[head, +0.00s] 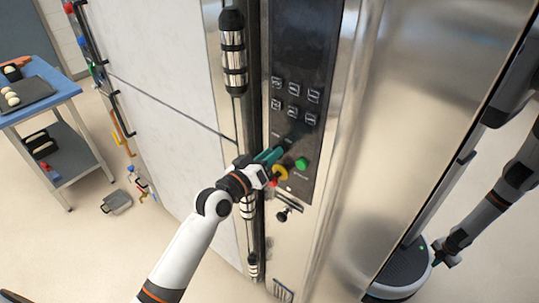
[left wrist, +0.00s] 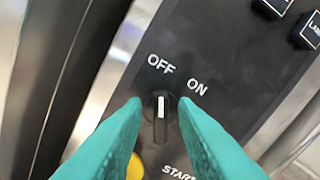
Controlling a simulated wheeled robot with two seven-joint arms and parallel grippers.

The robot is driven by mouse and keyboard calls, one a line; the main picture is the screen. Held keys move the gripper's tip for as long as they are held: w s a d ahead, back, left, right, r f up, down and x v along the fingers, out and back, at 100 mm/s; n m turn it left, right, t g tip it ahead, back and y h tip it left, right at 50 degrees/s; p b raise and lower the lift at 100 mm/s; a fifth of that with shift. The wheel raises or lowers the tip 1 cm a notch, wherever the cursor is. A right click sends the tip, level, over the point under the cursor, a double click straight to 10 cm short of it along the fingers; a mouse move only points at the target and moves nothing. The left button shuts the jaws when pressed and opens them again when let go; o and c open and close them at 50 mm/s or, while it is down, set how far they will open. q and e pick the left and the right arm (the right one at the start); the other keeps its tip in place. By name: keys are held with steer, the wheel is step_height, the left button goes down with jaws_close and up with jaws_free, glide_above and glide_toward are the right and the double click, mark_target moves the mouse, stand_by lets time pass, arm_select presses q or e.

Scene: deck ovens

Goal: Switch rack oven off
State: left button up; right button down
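The rack oven's black control panel (head: 303,95) is upright on the steel front in the head view. In the left wrist view a black knob (left wrist: 160,112) with a white pointer line sits below the printed words OFF and ON. The line points up towards OFF. My left gripper (head: 271,156) is at the panel's lower part; its teal fingers (left wrist: 160,122) are apart, one on each side of the knob. Whether they touch it is unclear. A dark arm end, seemingly my right gripper (head: 447,252), shows small at lower right; its fingers are unclear.
Near the knob are a green button (head: 301,164) and a yellow part (head: 281,173). Several square buttons (head: 294,90) are higher up. A vertical door handle (head: 233,55) stands left of the panel.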

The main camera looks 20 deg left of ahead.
arm_select(q)
steer(key=shift+o, duration=0.2)
steer(key=shift+s, duration=0.1)
steer(key=b+v, duration=0.4)
steer(key=v, duration=0.8)
